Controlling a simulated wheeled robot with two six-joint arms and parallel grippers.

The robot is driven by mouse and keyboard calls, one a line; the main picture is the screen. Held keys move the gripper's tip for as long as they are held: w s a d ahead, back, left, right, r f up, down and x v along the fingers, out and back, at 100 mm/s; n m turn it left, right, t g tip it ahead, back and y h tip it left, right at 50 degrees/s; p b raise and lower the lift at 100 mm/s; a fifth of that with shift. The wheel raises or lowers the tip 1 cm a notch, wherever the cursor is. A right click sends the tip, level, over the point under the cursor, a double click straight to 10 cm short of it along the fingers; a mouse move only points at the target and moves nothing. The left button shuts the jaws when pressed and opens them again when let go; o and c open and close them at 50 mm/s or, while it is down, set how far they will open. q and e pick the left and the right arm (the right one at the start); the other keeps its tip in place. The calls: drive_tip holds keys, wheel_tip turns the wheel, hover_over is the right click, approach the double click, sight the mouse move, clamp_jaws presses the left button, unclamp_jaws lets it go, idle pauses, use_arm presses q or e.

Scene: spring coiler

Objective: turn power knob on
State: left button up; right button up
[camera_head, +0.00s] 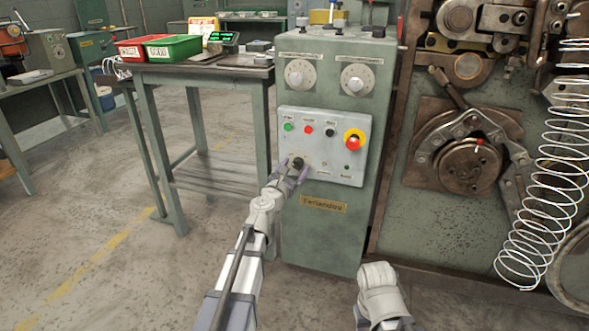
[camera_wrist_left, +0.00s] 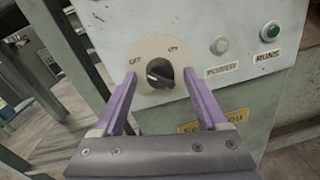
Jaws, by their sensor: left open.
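The black power knob (camera_wrist_left: 160,73) sits on a round beige plate (camera_wrist_left: 183,62) marked OFF at its left and ON at its upper right. Its grip bar lies slanted, and its exact setting is hard to tell. In the head view the knob (camera_head: 298,163) is low on the light grey control panel (camera_head: 322,143). My left gripper (camera_wrist_left: 160,88) is open, with one purple finger on each side of the knob; whether they touch it cannot be told. The left gripper also shows in the head view (camera_head: 292,170).
A red-and-yellow emergency button (camera_head: 354,138) and small coloured buttons sit above the knob. Two dials (camera_head: 299,73) are higher on the green cabinet (camera_head: 330,232). A work table (camera_head: 203,73) with bins stands left. The coiling machine (camera_head: 465,160) and wire coil (camera_head: 540,215) are right.

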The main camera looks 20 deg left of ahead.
use_arm(q)
clamp_jaws()
idle(0.6)
